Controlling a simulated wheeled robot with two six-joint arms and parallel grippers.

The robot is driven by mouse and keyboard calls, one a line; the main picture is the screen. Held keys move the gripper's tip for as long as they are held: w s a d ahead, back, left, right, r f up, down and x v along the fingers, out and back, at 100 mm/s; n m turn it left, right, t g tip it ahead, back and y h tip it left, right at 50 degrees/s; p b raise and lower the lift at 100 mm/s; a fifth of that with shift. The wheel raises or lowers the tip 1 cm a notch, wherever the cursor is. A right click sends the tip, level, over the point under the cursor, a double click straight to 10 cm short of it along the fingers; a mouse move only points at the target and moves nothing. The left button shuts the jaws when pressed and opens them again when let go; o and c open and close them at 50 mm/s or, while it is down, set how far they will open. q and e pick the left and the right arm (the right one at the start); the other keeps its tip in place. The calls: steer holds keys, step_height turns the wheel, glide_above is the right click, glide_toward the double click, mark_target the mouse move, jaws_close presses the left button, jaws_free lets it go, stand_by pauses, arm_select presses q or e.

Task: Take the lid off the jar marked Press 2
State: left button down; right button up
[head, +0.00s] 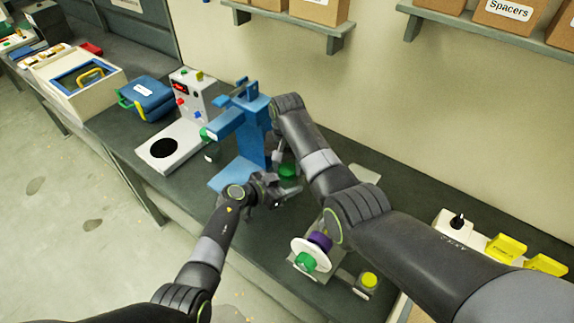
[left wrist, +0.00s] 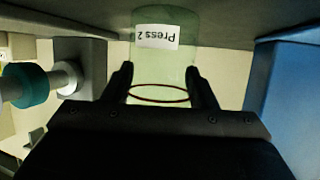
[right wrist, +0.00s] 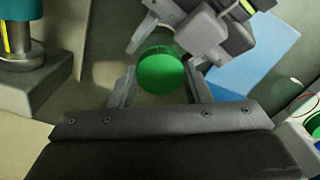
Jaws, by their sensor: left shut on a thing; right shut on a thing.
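The jar marked Press 2 (left wrist: 160,65) is clear glass with a red ring. Its label reads upside down in the left wrist view. My left gripper (head: 278,188) is shut around the jar, one finger on each side. A round green lid (right wrist: 161,71) lies between the fingers of my right gripper (right wrist: 160,88), which is shut on it. The lid also shows in the head view (head: 288,170), close above my left gripper. The lid covers what is below it, so I cannot tell whether it still touches the jar.
A blue press (head: 252,130) stands just behind the grippers. A device with a white wheel (head: 310,255) and a yellow-button box (head: 368,281) are at the front right. A grey control box (head: 190,92) is left of the press. Shelves hang above.

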steer(key=n, duration=0.3)
steer(key=shift+n, duration=0.3)
steer(key=o, duration=1)
steer(key=shift+o, duration=0.4)
steer(key=shift+s+a, duration=0.1)
steer(key=shift+a, duration=0.15)
